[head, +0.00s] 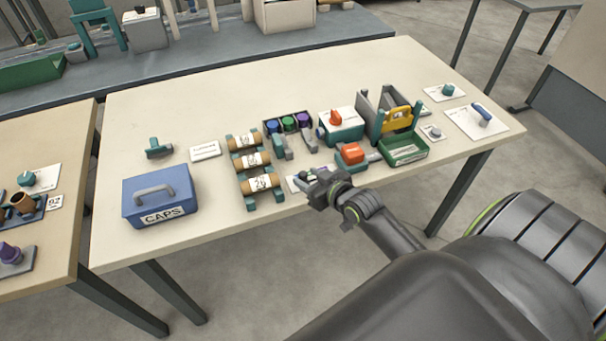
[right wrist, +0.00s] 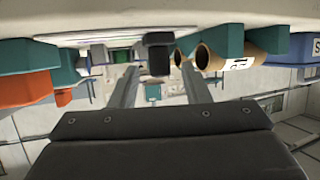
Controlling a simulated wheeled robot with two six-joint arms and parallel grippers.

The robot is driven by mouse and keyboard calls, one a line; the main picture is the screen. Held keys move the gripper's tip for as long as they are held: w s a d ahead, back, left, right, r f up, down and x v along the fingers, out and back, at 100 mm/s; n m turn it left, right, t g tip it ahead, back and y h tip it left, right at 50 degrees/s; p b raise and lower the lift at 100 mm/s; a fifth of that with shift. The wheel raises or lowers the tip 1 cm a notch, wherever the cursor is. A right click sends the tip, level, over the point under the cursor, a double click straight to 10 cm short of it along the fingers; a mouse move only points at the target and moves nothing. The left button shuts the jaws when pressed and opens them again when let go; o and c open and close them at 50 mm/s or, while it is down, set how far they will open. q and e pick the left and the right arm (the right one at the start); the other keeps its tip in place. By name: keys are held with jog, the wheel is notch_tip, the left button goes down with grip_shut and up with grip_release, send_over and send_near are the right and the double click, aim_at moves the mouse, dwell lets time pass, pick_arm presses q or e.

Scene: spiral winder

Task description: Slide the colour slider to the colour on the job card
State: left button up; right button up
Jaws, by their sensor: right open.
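A small pale plate (head: 296,184) lies at the table's front edge, partly hidden by my right gripper (head: 318,186). Small coloured bits show on it, and it may be the colour slider. In the right wrist view, which looks upside down, a dark block-shaped knob (right wrist: 158,55) stands between the tips of my open right gripper (right wrist: 159,74), with a gap on both sides. Its colour is too dark to name. A white card (head: 205,150) lies left of the spools; its writing is too small to read, so I cannot tell if it is the job card. My left gripper is out of view.
Spools on stands (head: 262,183) stand left of my right gripper. An orange-topped device (head: 351,153) and a green tray (head: 405,151) stand to its right. A blue CAPS box (head: 160,195) is at the left front. The back of the table is clear.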

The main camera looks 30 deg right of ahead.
aim_at(306, 177)
jog(key=shift+x, duration=1.55)
grip_shut()
